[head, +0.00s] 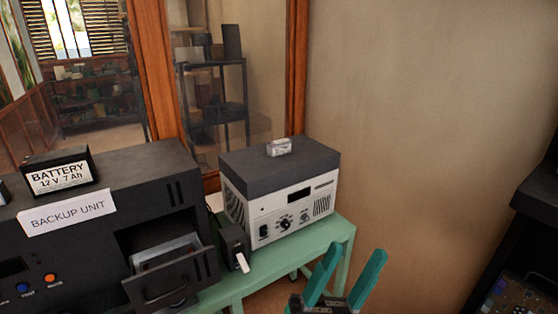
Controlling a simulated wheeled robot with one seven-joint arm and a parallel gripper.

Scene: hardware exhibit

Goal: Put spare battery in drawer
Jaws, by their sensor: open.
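A black battery (60,172) with a white label reading "BATTERY 12V 7Ah" rests on top of the black backup unit (145,175) at the left. A smaller white and grey block (279,147), its print too small to read, sits on the grey top of the power-supply-like box. The drawer (172,282) at the unit's lower right is pulled open, and part of its inside shows. My gripper (351,262) is open and empty at the bottom, right of the drawer and in front of the green table, apart from both batteries.
The white-fronted box (280,195) with knobs stands on the green table (337,232). A small black device (234,246) stands between it and the unit. Dark equipment (520,250) stands at the right edge. A wooden-framed window (296,70) and a bare wall are behind.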

